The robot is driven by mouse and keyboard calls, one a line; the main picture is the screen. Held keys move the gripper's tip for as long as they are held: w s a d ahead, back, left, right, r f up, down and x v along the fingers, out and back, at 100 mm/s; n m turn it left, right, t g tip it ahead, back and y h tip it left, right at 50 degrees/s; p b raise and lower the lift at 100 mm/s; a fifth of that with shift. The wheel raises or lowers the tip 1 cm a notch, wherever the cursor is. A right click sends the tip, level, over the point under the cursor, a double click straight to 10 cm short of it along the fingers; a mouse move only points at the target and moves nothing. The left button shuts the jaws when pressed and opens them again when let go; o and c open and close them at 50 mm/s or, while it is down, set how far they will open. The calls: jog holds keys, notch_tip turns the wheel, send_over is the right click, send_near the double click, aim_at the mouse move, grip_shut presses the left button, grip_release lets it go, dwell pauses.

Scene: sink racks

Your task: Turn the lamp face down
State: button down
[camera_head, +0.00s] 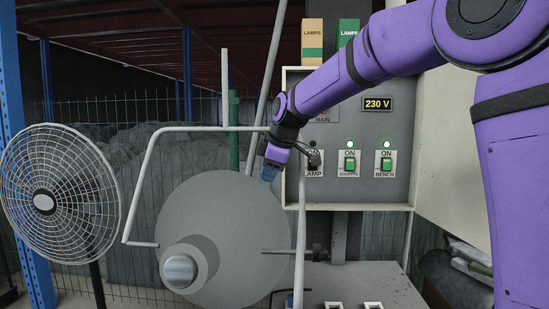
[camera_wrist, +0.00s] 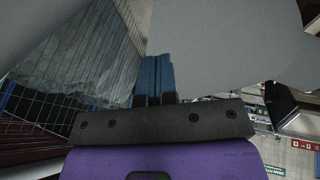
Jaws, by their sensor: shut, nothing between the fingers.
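The lamp (camera_head: 240,235) is a large grey disc, seen nearly flat on, with a short cylinder (camera_head: 180,270) standing out at its lower left. A grey bent tube (camera_head: 142,185) frames it, with a rod and clamp (camera_head: 317,253) on its right side. I cannot tell whether this is the lamp's front or back. My gripper (camera_head: 269,172) points down at the disc's upper right rim, its blue fingers together and empty. In the wrist view the fingers (camera_wrist: 154,78) show beside a large grey surface (camera_wrist: 225,45), probably the lamp. Contact cannot be told.
A caged fan (camera_head: 60,190) stands at the left. Behind my gripper is a switch panel (camera_head: 375,135) with green switches and an open door (camera_head: 450,140). Lamp boxes (camera_head: 313,38) sit on top. A grey bench top (camera_head: 375,285) is at the bottom.

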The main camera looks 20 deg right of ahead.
aim_at(263, 190)
jog(key=shift+x, duration=1.65)
jog(key=shift+w+d+f, duration=0.3)
jog(key=shift+w+f, duration=0.45)
jog(key=shift+f, duration=0.05)
jog(key=shift+r, duration=0.1)
